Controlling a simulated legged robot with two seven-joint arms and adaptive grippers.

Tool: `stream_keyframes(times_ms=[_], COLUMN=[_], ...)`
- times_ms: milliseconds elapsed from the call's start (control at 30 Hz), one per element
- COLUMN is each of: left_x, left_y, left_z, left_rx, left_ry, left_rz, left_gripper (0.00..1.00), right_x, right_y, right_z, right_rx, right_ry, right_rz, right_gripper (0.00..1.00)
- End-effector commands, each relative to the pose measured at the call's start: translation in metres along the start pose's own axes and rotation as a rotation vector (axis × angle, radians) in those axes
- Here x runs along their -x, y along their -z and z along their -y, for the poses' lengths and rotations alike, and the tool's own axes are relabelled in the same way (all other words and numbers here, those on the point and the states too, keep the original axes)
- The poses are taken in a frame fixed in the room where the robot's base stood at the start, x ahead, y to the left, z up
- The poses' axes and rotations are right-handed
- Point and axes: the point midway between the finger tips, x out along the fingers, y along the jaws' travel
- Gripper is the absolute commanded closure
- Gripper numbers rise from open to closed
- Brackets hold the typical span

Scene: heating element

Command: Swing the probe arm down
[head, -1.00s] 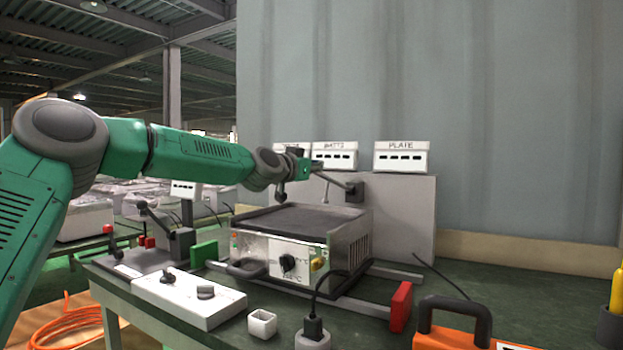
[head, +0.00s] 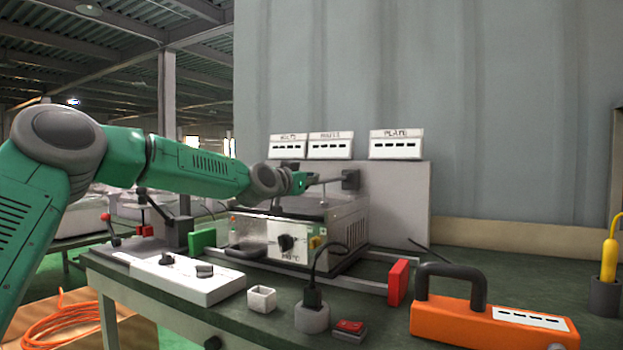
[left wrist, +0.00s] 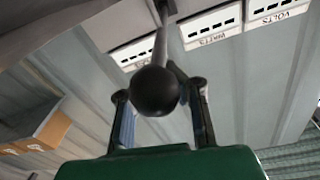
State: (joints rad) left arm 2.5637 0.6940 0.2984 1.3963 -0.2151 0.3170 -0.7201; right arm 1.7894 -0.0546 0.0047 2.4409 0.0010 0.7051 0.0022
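The probe arm (head: 328,181) is a thin grey rod. It runs left from a dark pivot block (head: 350,179) at the back panel, nearly level above the heating plate unit (head: 292,240). Its round black knob (left wrist: 155,92) shows large in the left wrist view. My left gripper (head: 300,183) is at the rod's left end. In the left wrist view its fingers (left wrist: 160,105) stand either side of the knob, apart, with gaps visible. Any contact behind the knob is hidden. My right gripper is not in view.
Labelled display boxes (head: 396,144) stand on the back panel (head: 405,205). On the bench are a white switch box (head: 185,280), a small white cup (head: 262,298), a black plug (head: 312,312), a red switch (head: 350,327) and an orange handled case (head: 490,322).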

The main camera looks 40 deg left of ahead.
Motion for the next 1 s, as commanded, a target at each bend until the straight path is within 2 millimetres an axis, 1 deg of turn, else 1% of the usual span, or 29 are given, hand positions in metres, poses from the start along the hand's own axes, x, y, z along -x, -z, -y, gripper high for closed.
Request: stream_keyframes(times_ms=[33,333,433,567,667,767,833,1000], left_x=[0.000,-0.001,-0.002,-0.004,-0.006,-0.008,0.007,0.040], left_y=[-0.020,-0.022,-0.018,-0.003,0.019,0.046,0.037,0.029], left_z=[-0.003,-0.003,-0.003,-0.004,-0.007,-0.008,-0.009,-0.013], left_rx=[0.002,0.003,0.003,0.001,-0.002,-0.004,-0.001,-0.002], left_ry=[-0.011,-0.011,-0.011,-0.011,-0.009,-0.006,-0.006,-0.006], left_rz=[0.034,0.038,0.037,0.032,0.023,0.008,0.007,0.003], left_gripper=[1.00,1.00,1.00,1.00,1.00,1.00,1.00,1.00], right_x=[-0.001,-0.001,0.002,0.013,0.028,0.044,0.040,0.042], right_y=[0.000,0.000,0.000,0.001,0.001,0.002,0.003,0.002], right_z=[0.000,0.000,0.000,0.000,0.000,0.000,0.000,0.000], right_rx=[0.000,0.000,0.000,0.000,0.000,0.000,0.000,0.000], right_ry=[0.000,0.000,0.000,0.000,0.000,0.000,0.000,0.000], right_rz=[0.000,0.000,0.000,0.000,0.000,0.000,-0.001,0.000], right_gripper=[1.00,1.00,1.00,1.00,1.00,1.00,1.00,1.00])
